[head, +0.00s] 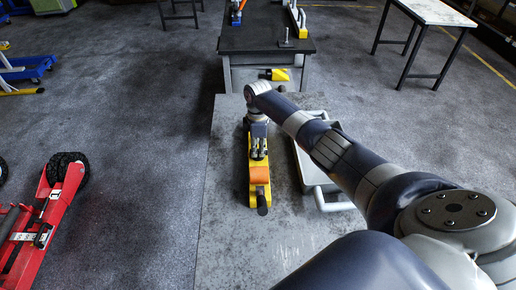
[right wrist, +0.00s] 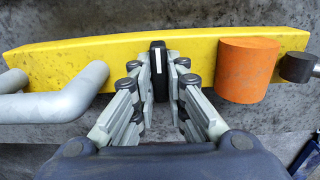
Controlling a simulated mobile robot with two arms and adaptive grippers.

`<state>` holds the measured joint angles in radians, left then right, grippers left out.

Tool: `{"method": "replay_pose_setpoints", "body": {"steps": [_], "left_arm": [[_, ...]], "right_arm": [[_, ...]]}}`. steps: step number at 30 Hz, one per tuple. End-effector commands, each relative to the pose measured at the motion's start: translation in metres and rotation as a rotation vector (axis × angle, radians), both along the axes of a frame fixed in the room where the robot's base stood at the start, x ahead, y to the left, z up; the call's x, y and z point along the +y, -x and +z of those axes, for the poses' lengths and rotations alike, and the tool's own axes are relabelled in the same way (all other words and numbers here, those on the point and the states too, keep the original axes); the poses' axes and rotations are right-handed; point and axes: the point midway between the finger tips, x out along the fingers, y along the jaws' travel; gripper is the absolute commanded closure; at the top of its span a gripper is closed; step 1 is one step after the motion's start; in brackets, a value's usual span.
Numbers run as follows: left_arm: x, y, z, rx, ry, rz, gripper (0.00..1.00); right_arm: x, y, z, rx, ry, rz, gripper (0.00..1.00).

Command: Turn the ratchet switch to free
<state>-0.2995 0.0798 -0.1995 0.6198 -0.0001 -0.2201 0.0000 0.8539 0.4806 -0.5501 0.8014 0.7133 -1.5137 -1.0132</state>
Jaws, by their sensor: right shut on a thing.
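The ratchet tool (head: 252,192) is a yellow bar with an orange cylinder (head: 259,174) and a dark round end (head: 263,211), lying on the grey table. In the right wrist view the yellow bar (right wrist: 210,42) runs across the picture, with the orange cylinder (right wrist: 247,70) right of my fingers. A small black switch (right wrist: 158,72) with a white line stands upright against the bar. My right gripper (right wrist: 161,75) is shut on this switch, one finger on each side. In the head view the right gripper (head: 259,152) points down over the bar. My left gripper is out of view.
A bent grey handle (right wrist: 60,100) is close to the left of my fingers. A light grey case with a handle (head: 325,190) lies on the grey table (head: 228,235) under my right arm. A red trolley jack (head: 50,220) stands at left. A dark workbench (head: 262,38) is beyond.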

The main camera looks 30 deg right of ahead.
Motion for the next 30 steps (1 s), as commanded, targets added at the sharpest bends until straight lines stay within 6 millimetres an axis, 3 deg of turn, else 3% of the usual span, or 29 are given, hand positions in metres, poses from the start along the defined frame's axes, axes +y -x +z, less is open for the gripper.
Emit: {"method": "replay_pose_setpoints", "body": {"steps": [14,15,17,26,30], "left_arm": [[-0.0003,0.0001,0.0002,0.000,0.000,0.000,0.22],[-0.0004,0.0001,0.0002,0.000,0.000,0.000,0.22],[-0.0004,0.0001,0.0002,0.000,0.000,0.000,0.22],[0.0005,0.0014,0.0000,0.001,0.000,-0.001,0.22],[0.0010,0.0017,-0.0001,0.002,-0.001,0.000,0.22]], "right_arm": [[-0.0003,-0.0015,0.0020,-0.004,0.000,0.012,1.00],[-0.0003,-0.0015,0.0020,-0.004,0.000,0.012,0.78],[-0.0003,-0.0013,0.0018,-0.004,0.000,0.012,0.67],[-0.0002,-0.0006,0.0010,-0.002,0.000,0.011,0.67],[-0.0004,-0.0013,0.0099,-0.004,0.000,0.011,0.67]]}}
